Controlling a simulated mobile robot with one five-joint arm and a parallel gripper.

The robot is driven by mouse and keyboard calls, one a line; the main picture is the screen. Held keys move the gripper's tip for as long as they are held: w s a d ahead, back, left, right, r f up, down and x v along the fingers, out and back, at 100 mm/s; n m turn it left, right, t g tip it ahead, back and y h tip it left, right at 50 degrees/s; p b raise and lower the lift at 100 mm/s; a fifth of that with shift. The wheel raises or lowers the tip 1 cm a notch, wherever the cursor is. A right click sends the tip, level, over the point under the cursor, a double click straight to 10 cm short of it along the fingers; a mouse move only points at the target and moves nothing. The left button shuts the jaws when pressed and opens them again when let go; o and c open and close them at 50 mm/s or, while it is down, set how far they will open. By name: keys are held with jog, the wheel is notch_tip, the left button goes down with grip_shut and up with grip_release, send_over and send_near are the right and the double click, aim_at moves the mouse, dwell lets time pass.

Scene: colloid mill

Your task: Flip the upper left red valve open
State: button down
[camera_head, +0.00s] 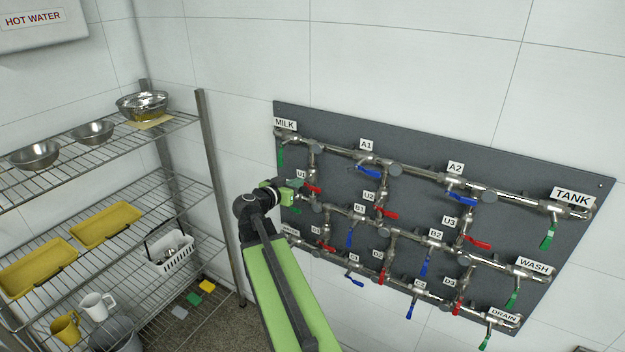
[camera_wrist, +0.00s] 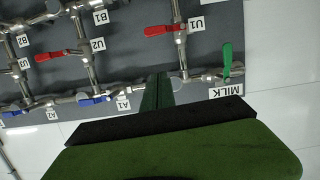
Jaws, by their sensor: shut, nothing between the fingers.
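The upper left red valve, labelled U1, has a red handle (camera_head: 312,188) on a vertical pipe near the left end of the dark panel. In the wrist view the red handle (camera_wrist: 165,31) lies crosswise to its pipe, beside the U1 label. My gripper (camera_head: 298,197) is just left of this handle in the head view. In the wrist view my gripper's dark green fingers (camera_wrist: 157,92) are together and empty. They point up the picture toward the handle, with a visible gap below it. My arm hides part of the panel's lower left.
The green MILK handle (camera_wrist: 227,60) hangs close to the right of the fingers in the wrist view. Red U2 handle (camera_head: 388,213) and blue A1 handle (camera_head: 363,171) are farther right. A wire shelf (camera_head: 100,150) with bowls and trays stands left.

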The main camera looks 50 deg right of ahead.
jog(key=shift+f, duration=0.1)
jog(key=b, duration=0.3)
send_over(315, 189)
jog(key=a, duration=0.2)
notch_tip(315, 189, down, 2)
jog(key=f, duration=0.1)
jog(key=shift+s+d+f+b, duration=0.1)
jog(key=shift+s+f+b, duration=0.05)
jog(key=shift+f+b, duration=0.7)
jog(key=shift+s+f+b, duration=0.15)
jog(key=shift+f+b, duration=0.7)
